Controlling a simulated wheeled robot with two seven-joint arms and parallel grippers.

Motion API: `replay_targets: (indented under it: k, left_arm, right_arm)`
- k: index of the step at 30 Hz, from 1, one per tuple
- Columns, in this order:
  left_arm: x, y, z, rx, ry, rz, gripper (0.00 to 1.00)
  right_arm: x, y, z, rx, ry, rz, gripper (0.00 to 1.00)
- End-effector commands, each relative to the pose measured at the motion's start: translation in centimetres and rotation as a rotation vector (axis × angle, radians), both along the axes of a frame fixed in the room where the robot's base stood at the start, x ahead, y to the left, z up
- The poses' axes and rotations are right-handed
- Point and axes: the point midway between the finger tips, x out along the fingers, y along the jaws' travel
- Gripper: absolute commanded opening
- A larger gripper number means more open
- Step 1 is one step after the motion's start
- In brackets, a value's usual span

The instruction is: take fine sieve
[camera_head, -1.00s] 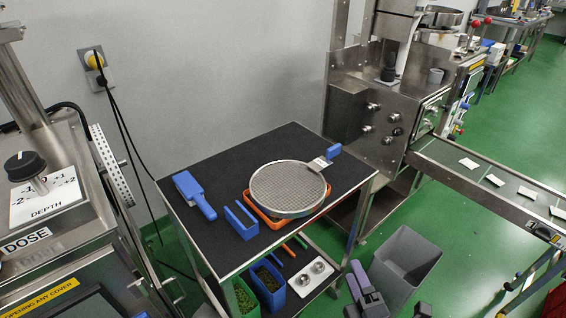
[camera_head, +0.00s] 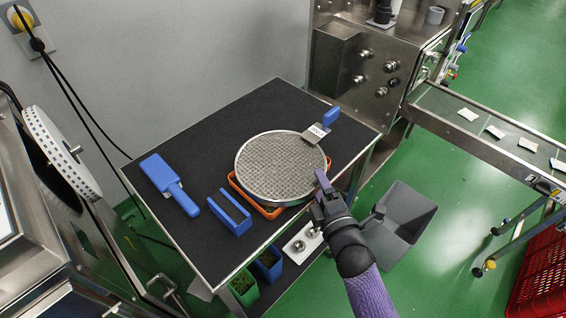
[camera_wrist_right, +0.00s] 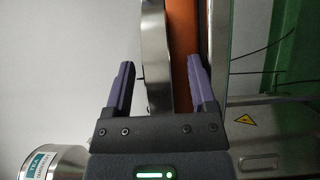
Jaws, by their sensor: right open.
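A round sieve (camera_head: 268,166) with a steel rim and grey mesh rests over an orange tray (camera_head: 235,187) on the black-topped table. A small labelled tab and a blue handle (camera_head: 331,116) are at its far right side. My right gripper (camera_head: 321,182) is open at the sieve's near right edge. In the right wrist view, the sieve's steel rim (camera_wrist_right: 154,60) shows between the two fingers, with the orange tray (camera_wrist_right: 182,45) beside it, partly behind one finger. I cannot tell whether the fingers touch the rim. My left gripper is not in view.
A blue scoop (camera_head: 165,180) and a blue open holder (camera_head: 229,212) lie left of the sieve on the table (camera_head: 200,250). Green and blue bins stand below its front edge. A grey bin (camera_head: 405,215) stands on the floor at right, near a conveyor (camera_head: 480,125).

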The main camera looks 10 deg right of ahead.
Motion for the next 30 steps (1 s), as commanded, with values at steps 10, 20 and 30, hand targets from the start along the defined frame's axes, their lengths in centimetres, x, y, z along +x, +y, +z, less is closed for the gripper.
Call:
replay_targets:
  k: [10,20,30]
  left_arm:
    - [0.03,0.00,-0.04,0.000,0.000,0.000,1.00]
    - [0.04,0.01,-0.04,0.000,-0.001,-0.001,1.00]
    - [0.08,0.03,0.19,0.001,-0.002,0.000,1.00]
  right_arm:
    - [0.37,0.07,0.02,0.000,0.001,0.000,0.51]
    - [0.34,0.07,0.01,0.000,0.001,0.000,0.00]
    - [0.35,0.07,0.39,0.000,0.000,0.000,0.00]
